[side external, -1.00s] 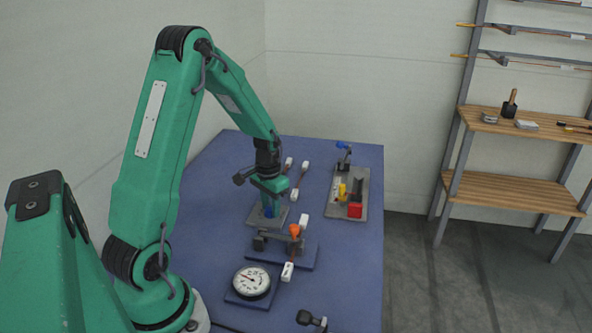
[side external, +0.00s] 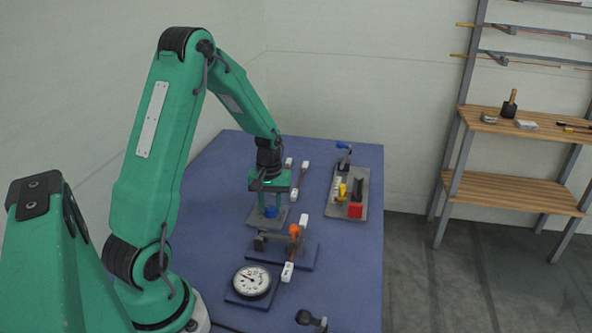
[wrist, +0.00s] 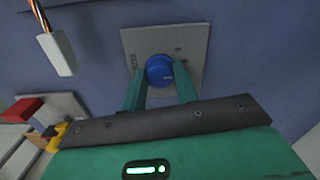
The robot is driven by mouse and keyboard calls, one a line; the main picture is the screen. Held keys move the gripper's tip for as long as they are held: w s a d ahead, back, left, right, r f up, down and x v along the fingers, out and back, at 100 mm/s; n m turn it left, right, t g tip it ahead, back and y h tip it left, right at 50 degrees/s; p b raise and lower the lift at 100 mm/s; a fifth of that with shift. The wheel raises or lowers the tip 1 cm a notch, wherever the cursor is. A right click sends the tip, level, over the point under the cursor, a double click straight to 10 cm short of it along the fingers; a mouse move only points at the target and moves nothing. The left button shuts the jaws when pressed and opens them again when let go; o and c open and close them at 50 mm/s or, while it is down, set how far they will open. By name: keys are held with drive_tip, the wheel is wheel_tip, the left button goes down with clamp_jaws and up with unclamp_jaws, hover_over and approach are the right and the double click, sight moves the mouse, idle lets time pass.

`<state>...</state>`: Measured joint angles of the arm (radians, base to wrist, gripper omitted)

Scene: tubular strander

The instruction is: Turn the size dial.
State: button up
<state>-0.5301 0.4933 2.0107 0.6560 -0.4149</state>
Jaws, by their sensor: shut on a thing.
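The size dial is a round blue knob (wrist: 160,70) on a square grey plate (wrist: 192,45). In the side view the blue knob (side external: 270,211) shows low between my fingers, on its plate (side external: 254,219) lying on the blue table. My gripper (wrist: 161,84) points down over the dial, with one green finger on each side of the knob, shut on it. In the side view my gripper (side external: 271,209) is upright above the plate. A small pale mark shows on the knob's top, and lettering on the plate is too small to read.
A clamp fixture with an orange knob (side external: 295,231) and a round gauge (side external: 251,281) stand nearer the camera. White-ended cable pieces (side external: 294,194) lie behind. The table's right strip is clear.

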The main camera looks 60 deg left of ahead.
sight(272, 207)
drive_tip(key=shift+d+n, duration=0.15)
drive_tip(key=shift+n, duration=1.45)
drive_tip(key=shift+w, duration=0.1)
drive_tip(key=o, duration=1)
drive_tip(key=shift+r, duration=0.15)
drive_tip(key=shift+r, duration=3.7)
